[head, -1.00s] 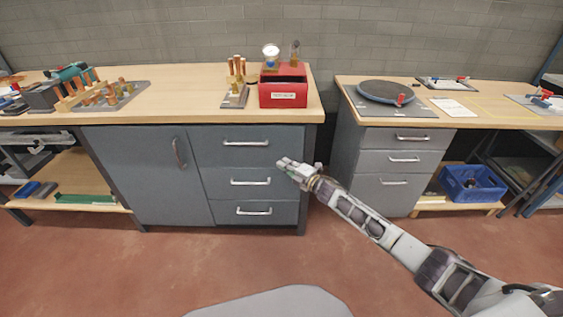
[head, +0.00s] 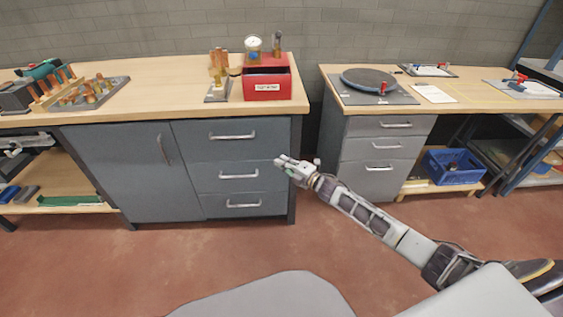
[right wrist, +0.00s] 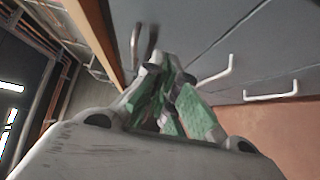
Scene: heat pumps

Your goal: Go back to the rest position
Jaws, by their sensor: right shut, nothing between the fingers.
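My right gripper (head: 284,161) is shut and empty. In the head view it hangs in front of the right edge of the grey drawer cabinet (head: 150,180), below the table top. My right arm reaches in from the lower right. In the right wrist view the green-padded fingers (right wrist: 172,105) are together, with drawer handles (right wrist: 218,76) beyond them to the right. My left gripper is not in view.
A red box (head: 267,88) and a stand with copper pieces (head: 217,80) sit on the left workbench (head: 160,80). The right workbench (head: 470,96) carries a dark round plate (head: 375,80). A blue crate (head: 453,168) is below it. The floor (head: 200,265) in front is clear.

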